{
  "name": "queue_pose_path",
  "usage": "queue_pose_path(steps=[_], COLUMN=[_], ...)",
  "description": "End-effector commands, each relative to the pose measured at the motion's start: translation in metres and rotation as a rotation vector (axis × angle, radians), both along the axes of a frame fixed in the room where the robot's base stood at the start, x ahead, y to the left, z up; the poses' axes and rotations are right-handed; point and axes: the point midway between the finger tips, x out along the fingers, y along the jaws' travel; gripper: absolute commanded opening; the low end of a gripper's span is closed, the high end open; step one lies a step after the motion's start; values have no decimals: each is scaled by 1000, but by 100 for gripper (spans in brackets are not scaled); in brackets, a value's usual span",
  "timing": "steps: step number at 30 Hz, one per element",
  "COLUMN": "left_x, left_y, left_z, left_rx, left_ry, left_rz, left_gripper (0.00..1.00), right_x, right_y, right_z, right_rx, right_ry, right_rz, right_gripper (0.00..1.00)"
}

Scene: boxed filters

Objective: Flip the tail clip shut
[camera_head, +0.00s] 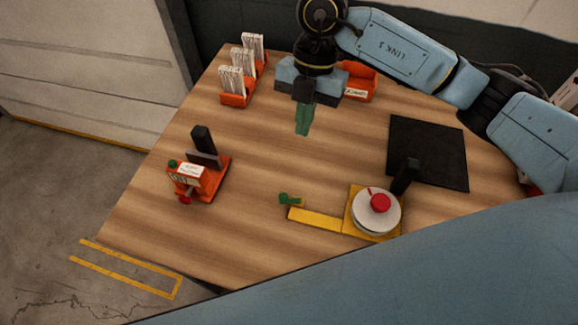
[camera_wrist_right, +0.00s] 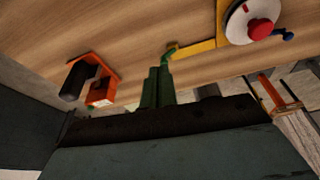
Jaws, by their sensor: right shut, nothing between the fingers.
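The small green tail clip (camera_head: 290,199) sits at the left end of a yellow arm (camera_head: 315,219). That arm runs left from a yellow base (camera_head: 355,225) bearing a pale round disc with a red knob (camera_head: 380,202). The clip is too small to tell how far it stands open. My right gripper (camera_head: 303,130) has green fingers, shut and empty, pointing down over the table, apart from the clip and behind it. In the right wrist view the fingers (camera_wrist_right: 157,75) appear close below the clip (camera_wrist_right: 168,53) in the picture. My left gripper is not in view.
An orange fixture with a dark upright block (camera_head: 215,183) stands at the left. Orange holders with white boxes (camera_head: 237,98) stand at the back left, and another orange holder (camera_head: 362,82) is behind my right gripper. A black mat (camera_head: 430,150) lies at the right. The middle table is clear.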

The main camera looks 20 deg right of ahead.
Motion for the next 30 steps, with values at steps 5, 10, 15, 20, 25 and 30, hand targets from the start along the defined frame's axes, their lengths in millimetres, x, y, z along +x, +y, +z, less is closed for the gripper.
queue_pose_path(steps=[5, 10, 15, 20, 25, 30], left_x=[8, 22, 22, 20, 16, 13], left_y=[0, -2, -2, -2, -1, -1], left_z=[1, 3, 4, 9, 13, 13], left_rx=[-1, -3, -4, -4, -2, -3], left_ry=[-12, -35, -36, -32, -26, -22], left_rz=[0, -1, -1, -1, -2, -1], left_gripper=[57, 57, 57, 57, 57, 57], right_x=[-4, -12, -19, -32, -45, -50], right_y=[3, 10, 17, 29, 41, 45], right_z=[-16, -47, -83, -98, -103, -105], right_rx=[0, 1, 2, 3, 2, 2], right_ry=[5, 7, 6, 2, 1, 2], right_rz=[2, 1, 1, 6, 2, 1], right_gripper=[0, 0, 0, 0, 0, 0])
